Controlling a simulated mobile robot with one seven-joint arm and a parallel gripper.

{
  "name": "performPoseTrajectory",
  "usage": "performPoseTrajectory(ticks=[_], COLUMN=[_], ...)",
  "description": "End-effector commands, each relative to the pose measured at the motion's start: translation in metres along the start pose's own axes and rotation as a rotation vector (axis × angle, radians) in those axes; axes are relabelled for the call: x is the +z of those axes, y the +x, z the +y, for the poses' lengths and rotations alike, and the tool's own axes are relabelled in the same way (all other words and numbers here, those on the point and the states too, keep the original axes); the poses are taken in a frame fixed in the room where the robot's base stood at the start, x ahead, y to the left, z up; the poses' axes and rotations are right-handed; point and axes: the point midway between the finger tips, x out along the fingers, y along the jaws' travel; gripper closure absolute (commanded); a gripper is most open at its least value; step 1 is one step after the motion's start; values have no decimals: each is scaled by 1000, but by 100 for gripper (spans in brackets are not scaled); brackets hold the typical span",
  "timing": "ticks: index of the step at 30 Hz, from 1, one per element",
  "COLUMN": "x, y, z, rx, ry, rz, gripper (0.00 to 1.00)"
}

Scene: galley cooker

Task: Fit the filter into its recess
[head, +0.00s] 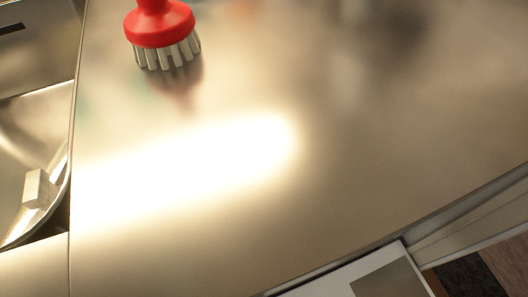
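I cannot make out the filter in the head view. No recess for it can be identified for certain. A sunken metal basin (40,125) shows in part at the left edge, cut off by the frame. A small pale block (36,188) sits inside its lower curved side; I cannot tell what it is. My gripper is not in view.
A brushed steel worktop (330,150) fills most of the view, largely bare, with a bright glare patch. A red-handled brush (160,25) with grey bristles stands on it at the top left. The worktop's edge runs along the lower right, with floor (505,262) beyond.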

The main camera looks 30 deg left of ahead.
Motion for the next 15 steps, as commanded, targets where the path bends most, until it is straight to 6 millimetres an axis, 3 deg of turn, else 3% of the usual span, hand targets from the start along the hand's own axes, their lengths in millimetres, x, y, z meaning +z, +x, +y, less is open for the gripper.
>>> performPoseTrajectory(ticks=[11, 12, 15], x=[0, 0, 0], y=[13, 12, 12], z=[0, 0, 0], rx=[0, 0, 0], ry=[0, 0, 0], rz=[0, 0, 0], gripper=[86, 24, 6])
